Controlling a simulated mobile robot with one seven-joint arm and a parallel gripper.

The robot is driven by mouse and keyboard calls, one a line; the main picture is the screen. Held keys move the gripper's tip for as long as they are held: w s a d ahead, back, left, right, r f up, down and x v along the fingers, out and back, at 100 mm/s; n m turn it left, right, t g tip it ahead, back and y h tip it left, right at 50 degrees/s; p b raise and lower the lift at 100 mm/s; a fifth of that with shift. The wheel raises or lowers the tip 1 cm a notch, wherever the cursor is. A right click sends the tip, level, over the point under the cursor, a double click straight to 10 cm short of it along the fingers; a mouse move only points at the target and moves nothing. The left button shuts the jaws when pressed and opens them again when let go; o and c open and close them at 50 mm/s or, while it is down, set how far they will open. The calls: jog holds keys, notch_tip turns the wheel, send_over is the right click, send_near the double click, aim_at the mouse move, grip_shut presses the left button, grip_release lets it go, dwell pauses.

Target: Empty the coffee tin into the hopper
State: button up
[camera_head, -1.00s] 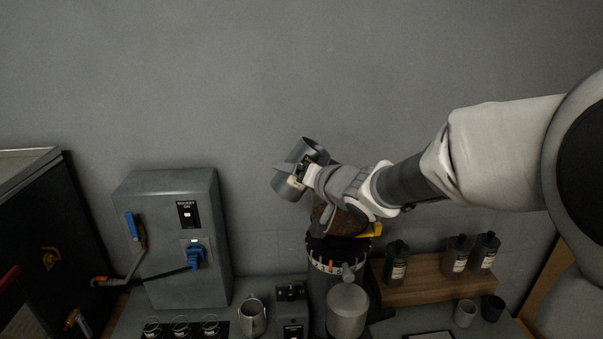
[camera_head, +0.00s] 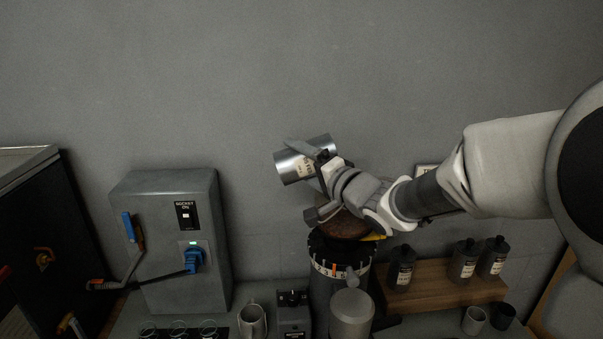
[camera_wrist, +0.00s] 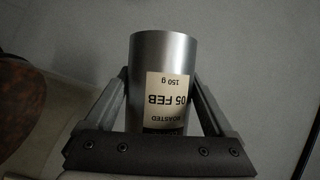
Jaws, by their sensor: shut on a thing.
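The coffee tin (camera_head: 290,167) is a shiny metal cylinder with a pale label. My gripper (camera_head: 308,160) is shut on its side and holds it in the air, tipped over close to horizontal. In the wrist view the tin (camera_wrist: 170,55) sits between both fingers of the gripper (camera_wrist: 161,85), its label reading "05 FEB" upside down. The inside of the tin is hidden. The hopper (camera_head: 343,224), with brown contents, tops the dark grinder, below and slightly right of the tin. My wrist partly covers it. A brown rounded surface at the wrist view's left edge is probably the hopper (camera_wrist: 25,100).
A grey socket box (camera_head: 165,235) with blue switches stands at left. A metal jug (camera_head: 252,320) and small control box (camera_head: 293,315) are left of the grinder. Dark bottles (camera_head: 401,268) stand on a wooden shelf (camera_head: 430,293) at right, with cups (camera_head: 474,320) in front.

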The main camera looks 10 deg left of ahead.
aim_at(329, 141)
jog(key=m+t+b, duration=0.1)
jog(key=m, duration=0.1)
jog(key=d+r+m+t+b, duration=0.1)
jog(key=m, duration=0.1)
jog(key=d+m+y, duration=0.1)
jog(key=shift+w+d+r+m+t+b, duration=0.2)
jog(key=shift+w+r+m+t+b, duration=0.1)
jog(key=shift+w+m+t+b, duration=0.1)
jog(key=shift+d+r+m+p, duration=0.25)
jog(key=shift+r+m+p, duration=0.15)
jog(key=shift+m+p, duration=0.1)
jog(key=shift+w+d+r+m+t+p, duration=0.15)
jog(key=shift+d+r+m+t, duration=0.2)
jog(key=shift+m, duration=0.4)
jog(key=shift+w+d+r+m+t+p, duration=0.1)
jog(key=shift+d+r+m+t, duration=0.1)
jog(key=shift+d+m+t, duration=0.45)
jog(key=shift+w+d+r+m+t+p, duration=0.15)
jog(key=shift+d+r+m+t, duration=0.1)
jog(key=shift+m, duration=0.65)
jog(key=shift+h, duration=0.4)
dwell(0.4)
